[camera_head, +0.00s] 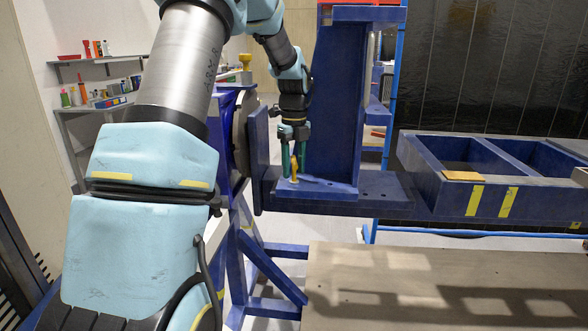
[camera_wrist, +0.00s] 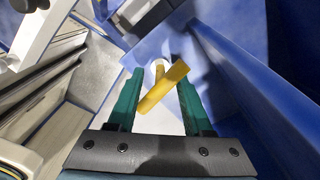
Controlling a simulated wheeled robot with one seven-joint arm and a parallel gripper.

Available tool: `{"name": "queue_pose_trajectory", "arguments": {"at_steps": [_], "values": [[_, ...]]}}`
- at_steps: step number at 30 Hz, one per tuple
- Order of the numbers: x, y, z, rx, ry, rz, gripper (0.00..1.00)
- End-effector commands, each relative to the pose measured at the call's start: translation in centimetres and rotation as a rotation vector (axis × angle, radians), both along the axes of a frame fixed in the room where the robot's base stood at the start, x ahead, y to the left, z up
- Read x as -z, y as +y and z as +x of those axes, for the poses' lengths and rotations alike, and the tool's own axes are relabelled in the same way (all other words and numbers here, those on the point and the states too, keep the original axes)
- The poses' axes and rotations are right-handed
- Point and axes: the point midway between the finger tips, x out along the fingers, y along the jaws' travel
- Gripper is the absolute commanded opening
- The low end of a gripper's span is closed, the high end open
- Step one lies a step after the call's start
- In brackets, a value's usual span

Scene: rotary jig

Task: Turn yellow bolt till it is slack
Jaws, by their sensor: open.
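The yellow bolt (camera_head: 295,170) stands on the blue plate of the jig (camera_head: 322,190), at the foot of a tall blue upright. In the wrist view the bolt (camera_wrist: 163,87) shows a yellow bar-like handle lying at a slant, with a pale round part behind its upper end. My gripper (camera_head: 293,165) points down over the bolt. Its two green fingers (camera_wrist: 158,98) are open, one on each side of the yellow handle, with gaps visible. I cannot tell the exact depth of the fingers along the bolt.
The blue upright (camera_head: 337,100) rises close to the right of my gripper. A blue frame (camera_head: 430,190) with open compartments extends right. A grey-brown table top (camera_head: 440,290) lies in front, below. Shelves with small items (camera_head: 100,102) stand at the back left.

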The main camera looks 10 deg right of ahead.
Motion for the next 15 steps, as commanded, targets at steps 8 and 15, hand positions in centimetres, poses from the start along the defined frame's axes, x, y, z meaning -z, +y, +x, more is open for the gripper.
{"name": "queue_pose_trajectory", "arguments": {"at_steps": [8, 15], "values": [[1.36, -0.02, 0.01, 0.000, -0.001, 0.000, 0.51], [1.36, -0.01, 0.00, 0.000, -0.001, 0.000, 0.45]]}}
